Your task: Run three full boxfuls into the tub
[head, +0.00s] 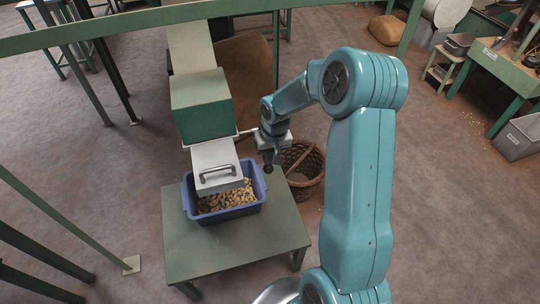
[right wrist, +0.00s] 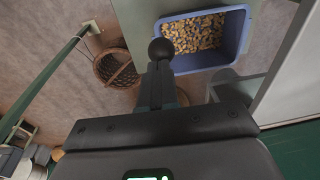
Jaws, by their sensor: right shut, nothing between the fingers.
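The blue tub (head: 223,214) stands on a green table and holds a layer of brown and yellow nuts (head: 226,197). It also shows in the right wrist view (right wrist: 244,38). Above it is a green box (head: 203,118) on a sloping chute, with a pale grey front part (head: 213,153) bearing a handle (head: 217,172). My right gripper (head: 269,158) is shut and empty, to the right of the box and the tub. A round black knob (right wrist: 161,50) shows at its fingertips; I cannot tell whether they touch. My left gripper is out of view.
A wicker basket (head: 304,172) stands on the floor right of the table (head: 233,240) and behind it. Green rails and posts (head: 118,80) frame the left side. A green bench (head: 510,72) and a grey bin (head: 519,138) stand far right. The table's front is bare.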

